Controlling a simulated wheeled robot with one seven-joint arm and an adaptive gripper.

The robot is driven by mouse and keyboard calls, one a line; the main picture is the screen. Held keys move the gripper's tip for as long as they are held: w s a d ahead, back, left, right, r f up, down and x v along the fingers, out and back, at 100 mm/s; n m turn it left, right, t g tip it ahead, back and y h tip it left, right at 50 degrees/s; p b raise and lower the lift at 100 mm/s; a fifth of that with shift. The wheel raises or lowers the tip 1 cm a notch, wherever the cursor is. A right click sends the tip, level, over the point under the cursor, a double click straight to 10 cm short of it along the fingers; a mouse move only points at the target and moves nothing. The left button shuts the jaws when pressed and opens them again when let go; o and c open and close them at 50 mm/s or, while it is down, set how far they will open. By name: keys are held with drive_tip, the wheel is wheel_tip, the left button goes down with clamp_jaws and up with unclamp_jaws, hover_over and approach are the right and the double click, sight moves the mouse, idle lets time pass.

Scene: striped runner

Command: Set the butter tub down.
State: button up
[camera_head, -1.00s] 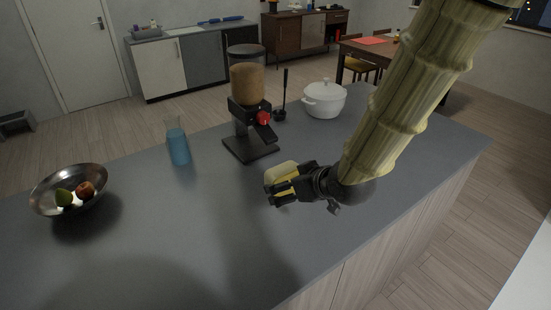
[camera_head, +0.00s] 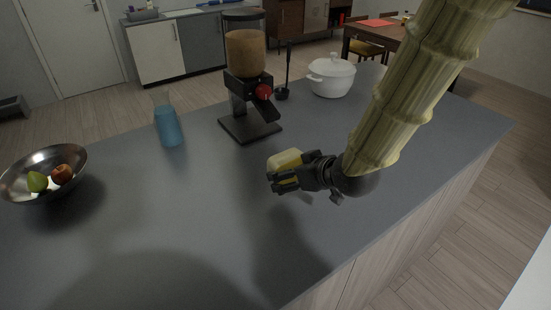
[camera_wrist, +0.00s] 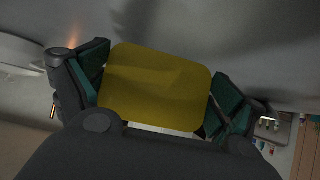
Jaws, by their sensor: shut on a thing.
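The butter tub (camera_head: 285,159) is pale yellow and sits between the fingers of my gripper (camera_head: 285,178) in the head view. In the wrist view the tub (camera_wrist: 158,86) shows its flat yellow face, with a green-padded finger of my gripper (camera_wrist: 160,95) against each side. My gripper is shut on it. The tub is over the grey counter (camera_head: 190,230), right of its middle. A shadow lies below it on the counter, and the tub appears held above the surface. Its underside is hidden.
The counter's front middle is clear.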

drive_tip(key=shift+w+f, duration=0.2)
drive_tip(key=shift+f, duration=0.2)
drive_tip(key=w+p, duration=0.1)
drive_tip(key=w, duration=0.4)
drive_tip(key=w+a+f+p, duration=0.1)
drive_tip(key=w, duration=0.4)
drive_tip(key=w+p, duration=0.1)
drive_tip(key=w, duration=0.4)
drive_tip(key=shift+w+a+f, duration=0.15)
drive_tip(key=shift+w, duration=0.1)
drive_tip(key=shift+w+f+p, duration=0.1)
drive_tip(key=shift+f+p, duration=0.55)
drive_tip(key=shift+f, duration=1.2)
drive_tip(key=shift+f, duration=0.15)
drive_tip(key=o, duration=1)
drive_tip(key=shift+c, duration=0.2)
